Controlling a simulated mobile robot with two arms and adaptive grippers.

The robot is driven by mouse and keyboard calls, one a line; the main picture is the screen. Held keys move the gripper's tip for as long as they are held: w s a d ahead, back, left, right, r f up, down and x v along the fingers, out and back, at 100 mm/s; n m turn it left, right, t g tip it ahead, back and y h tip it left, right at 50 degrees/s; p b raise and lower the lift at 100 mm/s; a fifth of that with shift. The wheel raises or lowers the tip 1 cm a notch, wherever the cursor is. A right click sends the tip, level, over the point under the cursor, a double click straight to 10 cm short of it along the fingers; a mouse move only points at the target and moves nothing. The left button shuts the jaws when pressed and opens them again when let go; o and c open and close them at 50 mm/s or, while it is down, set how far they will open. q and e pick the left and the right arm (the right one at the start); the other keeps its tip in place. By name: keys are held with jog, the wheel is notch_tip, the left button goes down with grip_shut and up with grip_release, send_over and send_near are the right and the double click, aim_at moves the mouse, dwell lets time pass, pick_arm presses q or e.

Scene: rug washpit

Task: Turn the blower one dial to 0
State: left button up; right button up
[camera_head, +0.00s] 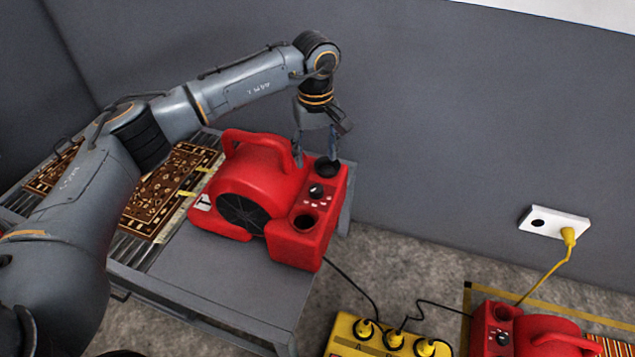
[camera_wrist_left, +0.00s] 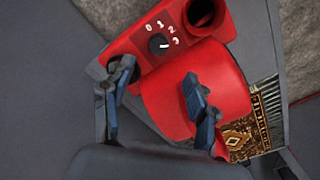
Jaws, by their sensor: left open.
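A red blower (camera_head: 262,190) stands on the grey table, with a black dial (camera_head: 316,191) on its control face between two round dark openings. In the left wrist view the black dial (camera_wrist_left: 158,44) has the white marks 0, 1, 2 and 3 around it. Its pale pointer mark seems turned to the right, towards 3, but it is small. My left gripper (camera_head: 315,155) is open, fingers down, over the blower's far side behind the dial. In the left wrist view the open gripper (camera_wrist_left: 158,100) has the red body between its fingers, and the dial lies beyond them. My right gripper is out of view.
A patterned rug (camera_head: 170,190) lies on the table's rollers left of the blower. A second red blower (camera_head: 530,335) is on the floor at lower right. A wall socket (camera_head: 540,222) holds a yellow plug.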

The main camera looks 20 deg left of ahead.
aim_at(316, 188)
pick_arm(q)
notch_tip(316, 188, down, 10)
jog(key=shift+r+b, duration=0.1)
jog(key=shift+b, duration=0.55)
jog(key=shift+f, duration=0.45)
jog(key=c, duration=1.1)
jog(key=shift+c, duration=0.2)
